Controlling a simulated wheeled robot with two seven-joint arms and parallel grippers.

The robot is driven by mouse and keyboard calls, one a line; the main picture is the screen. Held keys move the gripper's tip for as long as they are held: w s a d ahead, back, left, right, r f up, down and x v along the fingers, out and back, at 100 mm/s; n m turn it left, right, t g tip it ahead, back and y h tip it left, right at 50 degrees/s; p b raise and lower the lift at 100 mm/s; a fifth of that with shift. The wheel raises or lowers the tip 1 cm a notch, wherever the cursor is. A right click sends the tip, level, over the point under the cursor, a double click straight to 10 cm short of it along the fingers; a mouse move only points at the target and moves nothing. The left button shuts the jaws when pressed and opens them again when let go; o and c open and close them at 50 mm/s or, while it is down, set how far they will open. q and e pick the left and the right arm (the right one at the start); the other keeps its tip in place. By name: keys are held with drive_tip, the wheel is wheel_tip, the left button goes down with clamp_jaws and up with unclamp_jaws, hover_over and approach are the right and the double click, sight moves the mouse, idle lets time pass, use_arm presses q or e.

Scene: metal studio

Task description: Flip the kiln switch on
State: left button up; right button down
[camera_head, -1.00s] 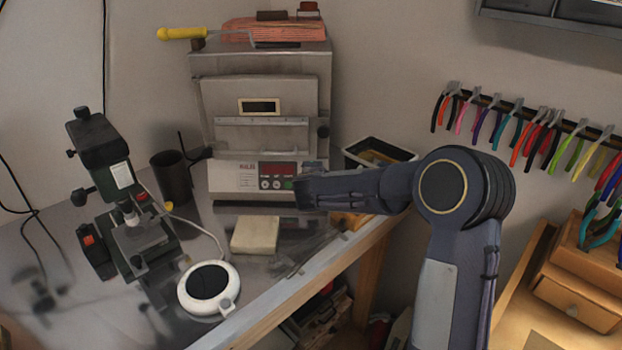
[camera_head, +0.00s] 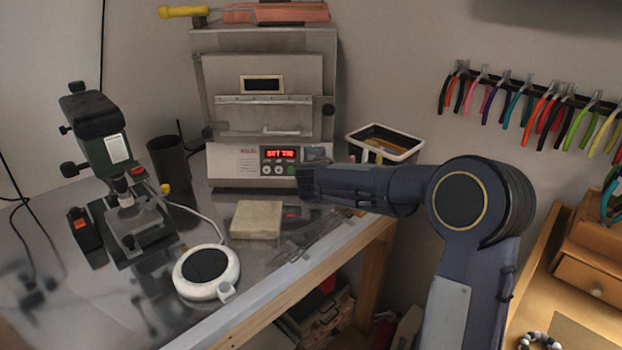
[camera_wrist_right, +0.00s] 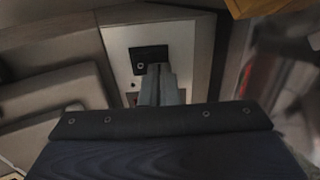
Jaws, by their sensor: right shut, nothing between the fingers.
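The kiln (camera_head: 262,95) is a grey metal box at the back of the bench, its door shut. Its front panel has a display (camera_head: 280,153) with glowing red characters and several round buttons below. In the right wrist view the kiln switch (camera_wrist_right: 148,55) is a small dark square on the pale panel. My right gripper (camera_wrist_right: 158,73) is shut and empty. Its fingertips are at the lower edge of the switch in that view; I cannot tell if they touch it. In the head view my right arm reaches the panel's right end and hides part of it. My left gripper is not in view.
A microscope-like device (camera_head: 118,185), a dark cup (camera_head: 170,165), a round white-rimmed pad (camera_head: 206,272) and a pale block (camera_head: 256,220) stand on the bench left of my arm. A white-rimmed bin (camera_head: 400,146) is right of the kiln. Pliers hang on the wall at right.

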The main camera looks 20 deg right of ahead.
drive_tip(key=shift+d+f, duration=0.15)
drive_tip(key=shift+d, duration=0.35)
drive_tip(key=shift+r, duration=0.35)
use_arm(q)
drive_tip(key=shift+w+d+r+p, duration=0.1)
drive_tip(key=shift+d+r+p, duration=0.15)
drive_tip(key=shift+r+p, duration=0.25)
use_arm(e)
drive_tip(key=shift+d+r, duration=0.2)
drive_tip(key=shift+r, duration=0.25)
drive_tip(key=shift+a, duration=0.1)
